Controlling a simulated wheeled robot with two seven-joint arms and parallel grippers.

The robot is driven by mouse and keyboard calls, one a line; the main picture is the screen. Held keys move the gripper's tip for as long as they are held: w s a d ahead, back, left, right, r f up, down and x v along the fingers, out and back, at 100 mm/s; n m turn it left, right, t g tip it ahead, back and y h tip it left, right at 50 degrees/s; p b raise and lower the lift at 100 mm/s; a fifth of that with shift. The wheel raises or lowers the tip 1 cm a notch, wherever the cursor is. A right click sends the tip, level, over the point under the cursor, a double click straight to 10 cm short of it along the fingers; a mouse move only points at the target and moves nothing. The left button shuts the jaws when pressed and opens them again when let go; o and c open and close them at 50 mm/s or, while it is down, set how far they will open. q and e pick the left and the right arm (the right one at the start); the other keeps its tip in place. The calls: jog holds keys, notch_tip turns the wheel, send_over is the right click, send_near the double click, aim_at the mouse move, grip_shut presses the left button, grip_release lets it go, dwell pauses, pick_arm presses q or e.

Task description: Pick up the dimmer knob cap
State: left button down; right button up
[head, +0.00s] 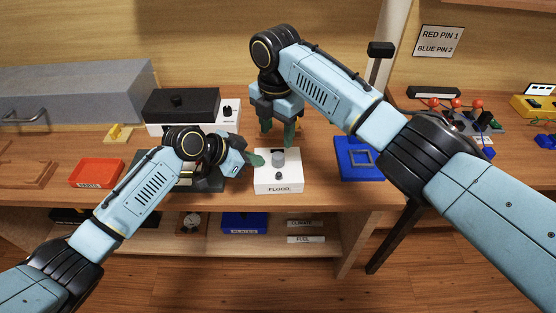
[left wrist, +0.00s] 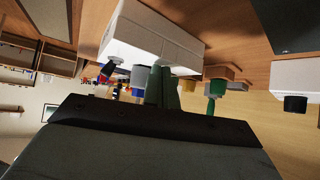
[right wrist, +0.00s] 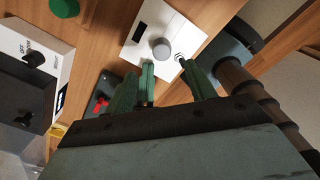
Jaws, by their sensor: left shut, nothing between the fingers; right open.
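A grey round knob cap (head: 278,155) stands on the white box labelled FLOOD (head: 279,185). It also shows in the right wrist view (right wrist: 161,48). My right gripper (head: 277,136) is open and empty above the box, fingers pointing down. In the right wrist view its fingertips (right wrist: 167,68) appear to either side of the cap's near edge, and I see no contact. My left gripper (head: 257,159) is shut and empty, low beside the box's left side. Its closed fingers (left wrist: 161,85) show in the left wrist view.
A black-topped box (head: 181,104) stands behind left, and a red tray (head: 96,173) lies further left. A blue tray (head: 359,158) is to the right of the FLOOD box. A shelf with a blue bin (head: 244,223) is below the tabletop.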

aim_at(278, 156)
notch_tip(278, 156, down, 9)
jog(key=shift+s+d+r, duration=0.15)
jog(key=shift+r, duration=0.05)
jog(key=c, duration=1)
jog(key=shift+r, duration=5.1)
jog(key=shift+c, duration=0.2)
